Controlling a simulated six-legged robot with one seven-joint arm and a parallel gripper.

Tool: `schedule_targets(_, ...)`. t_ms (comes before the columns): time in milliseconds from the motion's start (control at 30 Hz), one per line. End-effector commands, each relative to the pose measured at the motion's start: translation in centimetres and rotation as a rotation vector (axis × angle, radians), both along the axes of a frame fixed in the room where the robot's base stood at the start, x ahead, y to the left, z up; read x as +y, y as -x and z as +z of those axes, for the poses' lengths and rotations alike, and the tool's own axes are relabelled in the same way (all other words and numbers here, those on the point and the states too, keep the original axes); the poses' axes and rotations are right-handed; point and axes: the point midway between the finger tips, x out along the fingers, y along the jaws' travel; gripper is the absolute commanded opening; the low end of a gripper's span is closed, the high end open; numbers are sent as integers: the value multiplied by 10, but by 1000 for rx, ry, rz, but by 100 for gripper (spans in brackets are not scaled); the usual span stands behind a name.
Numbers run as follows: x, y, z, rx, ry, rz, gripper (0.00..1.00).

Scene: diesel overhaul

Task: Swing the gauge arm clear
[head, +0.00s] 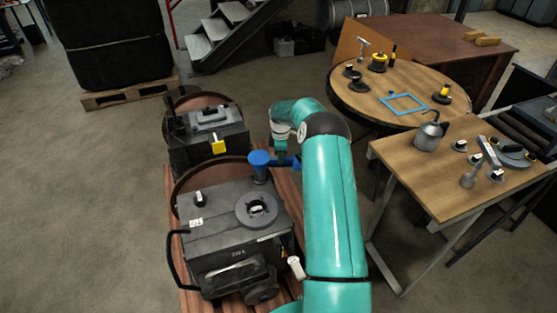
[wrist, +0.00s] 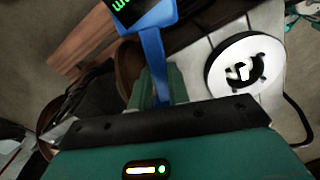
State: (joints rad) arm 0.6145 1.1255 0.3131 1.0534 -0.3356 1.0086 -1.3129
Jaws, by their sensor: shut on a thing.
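The blue gauge arm (head: 260,160) stands at the far edge of the front engine block (head: 215,240), with its round blue head up and a short blue bar running right. In the wrist view the gauge's blue body with a dark display of green characters (wrist: 140,12) is at the top, cut off by the edge. Its blue bar (wrist: 153,50) runs down between my teal fingers. My gripper (wrist: 160,78) is shut on that bar. The round port (head: 257,208) on the block's top is uncovered; it also shows in the wrist view (wrist: 222,70), apart from the gauge.
A second engine block (head: 205,138) with a yellow tag stands just behind. A wooden table (head: 408,165) with an oil can (head: 430,135) and a round table (head: 350,100) with tools are to the right. The floor at left (head: 90,210) is clear.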

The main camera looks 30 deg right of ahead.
Motion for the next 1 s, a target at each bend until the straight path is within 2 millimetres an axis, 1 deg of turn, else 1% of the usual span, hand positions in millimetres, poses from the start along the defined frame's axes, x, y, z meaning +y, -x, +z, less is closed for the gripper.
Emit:
schedule_targets(33,0,-5,0,-2,-2,40,0)
schedule_targets(200,-5,-14,0,-2,-1,173,0)
schedule_targets(433,-8,-25,1,-3,-1,297,0)
schedule_targets(667,-8,-29,1,-1,-3,352,0)
schedule_targets(1000,-8,-30,1,-2,-2,362,0)
